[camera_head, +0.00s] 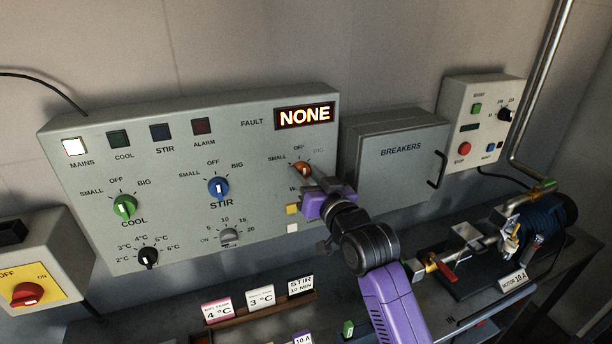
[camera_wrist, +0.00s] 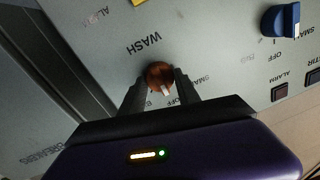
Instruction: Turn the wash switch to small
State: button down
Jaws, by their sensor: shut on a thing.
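The wash switch is an orange-brown knob (camera_head: 302,169) at the right end of the grey control panel (camera_head: 265,130), with SMALL at its left, OFF above and BIG at its right. In the wrist view, which is turned over, the knob (camera_wrist: 158,74) sits below the WASH label (camera_wrist: 144,43). Its pale pointer mark faces down, roughly to the OFF side; the exact setting is hard to read. My gripper (camera_head: 310,180) is at the knob, its two dark fingers on either side of it, and is shut on it. The fingers (camera_wrist: 160,84) hide part of the markings.
The stir knob (camera_head: 218,187) is blue and the cool knob (camera_head: 124,206) is green, both left of the wash switch. The breakers box (camera_head: 395,160) stands close at the right. The fault display (camera_head: 305,115) reads NONE.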

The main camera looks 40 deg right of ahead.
jog(key=shift+n, duration=0.3)
jog(key=n+b, duration=0.1)
jog(key=n, duration=0.3)
jog(key=shift+a+b, duration=0.15)
jog(key=shift+b, duration=0.15)
jog(key=n, duration=0.4)
jog(key=shift+n+g+b, duration=0.3)
jog(key=shift+n, duration=0.1)
jog(key=c, duration=0.9)
grip_release()
jog(key=shift+b+v, duration=0.8)
jog(key=shift+v, duration=3.05)
jog(key=shift+a, duration=0.1)
